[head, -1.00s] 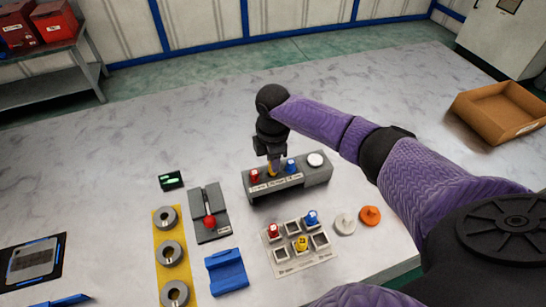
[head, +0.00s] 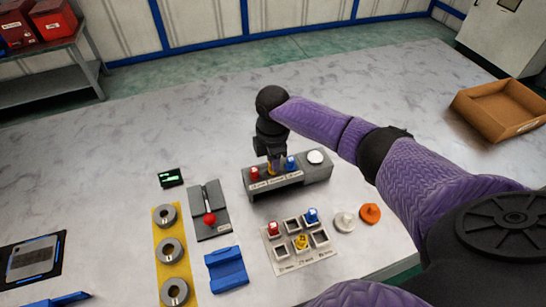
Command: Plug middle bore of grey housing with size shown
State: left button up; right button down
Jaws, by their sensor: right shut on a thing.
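The grey housing (head: 318,177) stands mid-table, with a red plug (head: 255,174) at its left, a blue plug (head: 291,163) to the right, and a white round cap (head: 315,157) at the right end. My right gripper (head: 273,162) points down over its middle bore, shut on a yellow plug (head: 273,169). The gripper hides the bore, so I cannot tell how deep the plug sits. A small black display (head: 170,178) shows green marks too small to read. A pale tray (head: 290,256) holds a red, a blue and a yellow plug (head: 301,242). My left gripper is not in view.
A grey fixture with a red knob (head: 209,219), a yellow strip with metal rings (head: 172,250) and a blue block (head: 227,270) lie left of the tray. White (head: 344,222) and orange (head: 370,214) discs lie right. A cardboard box (head: 500,110) stands far right. The table behind is clear.

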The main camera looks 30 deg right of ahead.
jog(key=shift+f, duration=0.3)
jog(key=shift+f+p, duration=0.2)
jog(key=shift+p, duration=0.3)
dwell(2.6)
jog(key=shift+c, duration=2.1)
grip_release()
notch_tip(320, 180, up, 4)
jog(key=p, duration=0.3)
jog(key=shift+f, duration=0.25)
notch_tip(320, 180, up, 4)
jog(key=p, duration=0.4)
jog(key=shift+f, duration=0.25)
